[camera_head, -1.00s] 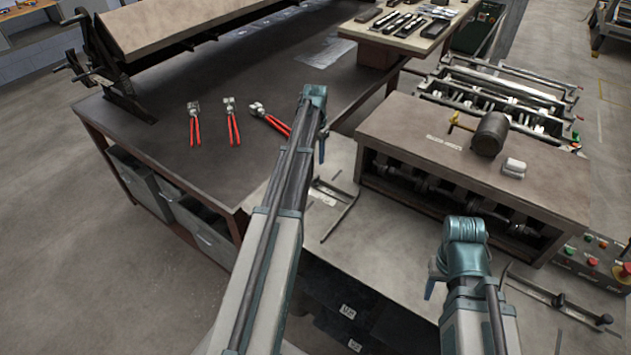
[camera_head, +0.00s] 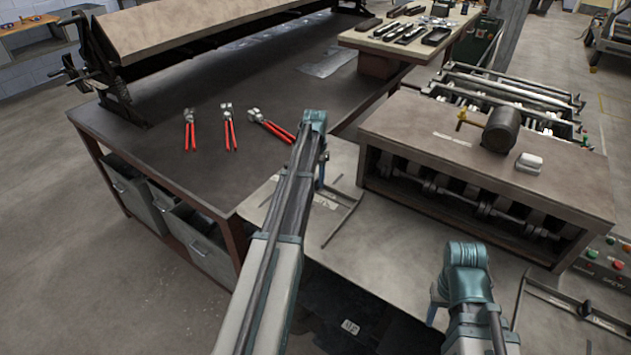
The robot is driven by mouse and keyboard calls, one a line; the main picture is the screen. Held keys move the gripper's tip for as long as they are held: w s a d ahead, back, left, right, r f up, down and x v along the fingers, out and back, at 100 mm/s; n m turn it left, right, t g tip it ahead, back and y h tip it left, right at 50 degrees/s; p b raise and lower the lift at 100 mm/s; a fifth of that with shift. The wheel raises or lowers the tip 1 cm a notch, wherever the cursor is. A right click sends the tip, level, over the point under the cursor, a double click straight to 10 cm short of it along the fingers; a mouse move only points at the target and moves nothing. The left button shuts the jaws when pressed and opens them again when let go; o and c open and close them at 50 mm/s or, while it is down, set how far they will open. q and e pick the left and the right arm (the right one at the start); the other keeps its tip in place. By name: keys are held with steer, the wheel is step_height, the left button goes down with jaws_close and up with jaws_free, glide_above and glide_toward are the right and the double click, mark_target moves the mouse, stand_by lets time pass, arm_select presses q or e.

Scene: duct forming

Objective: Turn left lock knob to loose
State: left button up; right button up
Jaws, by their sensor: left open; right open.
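I cannot make out a part that is clearly the left lock knob. A folding machine (camera_head: 190,30) stands at the back left, with dark handles (camera_head: 72,75) at its left end. A roller machine with a wooden top (camera_head: 440,135) stands on the right, its rollers showing in the open front. My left arm (camera_head: 290,210) reaches forward over the grey bench, and its far joint is by the red-handled pliers. My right arm (camera_head: 466,290) is at the lower right, in front of the roller machine. Both arms bend down out of sight, so neither gripper's fingers show.
Several red-handled pliers (camera_head: 229,128) lie on the dark table (camera_head: 170,165). A dark cylinder (camera_head: 499,128) and a small white block (camera_head: 529,162) sit on the roller machine. A control box with buttons (camera_head: 607,262) is at the right edge. Open floor (camera_head: 70,240) lies at the left.

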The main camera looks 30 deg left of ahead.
arm_select(q)
jaws_close()
steer(key=shift+n, duration=1.6)
jaws_free()
